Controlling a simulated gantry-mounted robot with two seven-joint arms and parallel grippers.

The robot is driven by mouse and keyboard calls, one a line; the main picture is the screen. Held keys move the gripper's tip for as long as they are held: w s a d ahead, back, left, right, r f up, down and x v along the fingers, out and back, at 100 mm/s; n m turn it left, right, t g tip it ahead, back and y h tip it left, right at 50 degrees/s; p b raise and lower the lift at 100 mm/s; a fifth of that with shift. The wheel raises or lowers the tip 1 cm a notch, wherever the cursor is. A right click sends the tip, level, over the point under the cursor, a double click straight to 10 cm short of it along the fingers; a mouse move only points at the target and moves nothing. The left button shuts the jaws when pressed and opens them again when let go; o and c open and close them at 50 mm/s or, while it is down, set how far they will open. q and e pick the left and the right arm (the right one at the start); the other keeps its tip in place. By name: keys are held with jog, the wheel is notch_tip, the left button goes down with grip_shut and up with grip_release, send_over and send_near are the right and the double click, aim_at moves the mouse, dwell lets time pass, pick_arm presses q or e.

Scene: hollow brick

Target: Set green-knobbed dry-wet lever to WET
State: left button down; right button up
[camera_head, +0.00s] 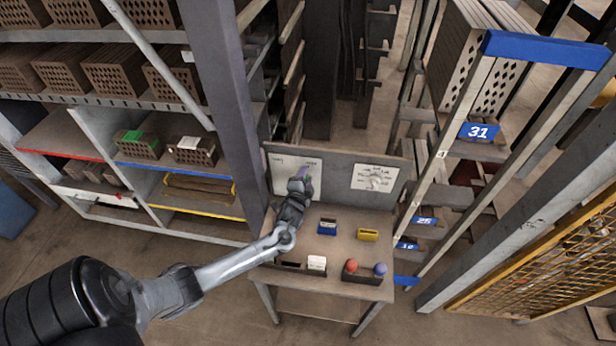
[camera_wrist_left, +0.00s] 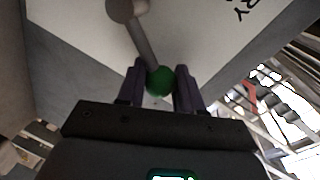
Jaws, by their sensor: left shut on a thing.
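The green knob (camera_wrist_left: 160,80) of the dry-wet lever sits between the two fingers of my left gripper (camera_wrist_left: 161,88) in the left wrist view. The grey lever rod (camera_wrist_left: 142,42) runs from the knob up to a round pivot on a white plate (camera_wrist_left: 75,40). Dark lettering shows only in part at the plate's upper right. In the head view my left gripper (camera_head: 300,183) is at the left white plate (camera_head: 284,174) on the grey back panel, and it hides the lever and knob. My right gripper is not in view.
The bench (camera_head: 345,225) carries a blue block (camera_head: 327,227), a yellow block (camera_head: 367,235), a white block (camera_head: 317,263), a red ball (camera_head: 351,265) and a blue ball (camera_head: 380,269). A second white plate (camera_head: 375,178) is at the panel's right. Brick shelves stand left.

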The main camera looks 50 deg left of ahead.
pick_arm(q)
jog(key=shift+w+d, duration=0.1)
jog(key=c, duration=0.8)
grip_release()
jog(key=v, duration=1)
jog(key=shift+s+d+r, duration=0.1)
jog(key=shift+s+d, duration=0.15)
jog(key=shift+s, duration=0.1)
